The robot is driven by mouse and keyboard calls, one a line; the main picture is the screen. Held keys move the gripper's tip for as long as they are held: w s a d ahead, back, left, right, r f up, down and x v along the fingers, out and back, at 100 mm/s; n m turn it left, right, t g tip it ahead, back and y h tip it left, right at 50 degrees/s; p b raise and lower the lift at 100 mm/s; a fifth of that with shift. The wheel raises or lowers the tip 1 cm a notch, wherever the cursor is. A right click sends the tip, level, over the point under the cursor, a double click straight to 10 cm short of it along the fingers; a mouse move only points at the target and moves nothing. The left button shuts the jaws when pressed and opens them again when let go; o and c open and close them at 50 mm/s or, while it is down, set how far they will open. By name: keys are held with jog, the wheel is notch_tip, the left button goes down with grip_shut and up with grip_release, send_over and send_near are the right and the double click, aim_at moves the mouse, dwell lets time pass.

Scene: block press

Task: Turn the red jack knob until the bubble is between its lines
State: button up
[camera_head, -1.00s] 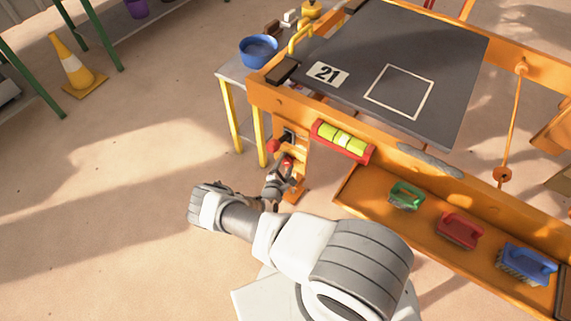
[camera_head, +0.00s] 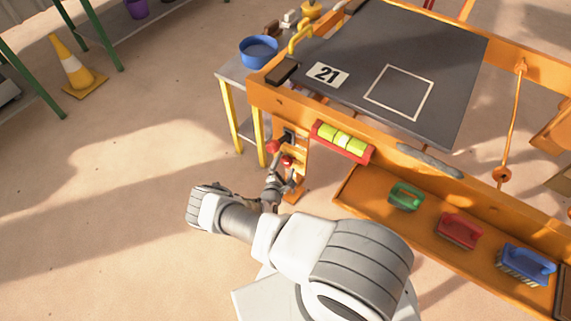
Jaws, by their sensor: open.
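The red jack knob (camera_head: 287,160) is on the orange leg of the press, below the table corner. It is small in this view. My gripper (camera_head: 282,173) is open just below and in front of the knob, with its fingers apart. I cannot tell whether a finger touches the knob. The spirit level (camera_head: 342,141), a yellow-green vial in a red holder, is on the front orange beam. Dark lines cross the vial, but the bubble's exact place against them is too small to tell.
Another red round part (camera_head: 272,146) sits left of the knob, close to my gripper. The orange tray (camera_head: 350,188) with green, red and blue brushes is to the right. A grey side table (camera_head: 236,76) with a blue bowl (camera_head: 258,50) stands behind.

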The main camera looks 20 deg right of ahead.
jog(key=p+v, duration=0.4)
jog(key=v, duration=1.2)
jog(key=shift+s+a, duration=0.2)
jog(key=shift+s, duration=0.15)
jog(key=shift+r, duration=0.15)
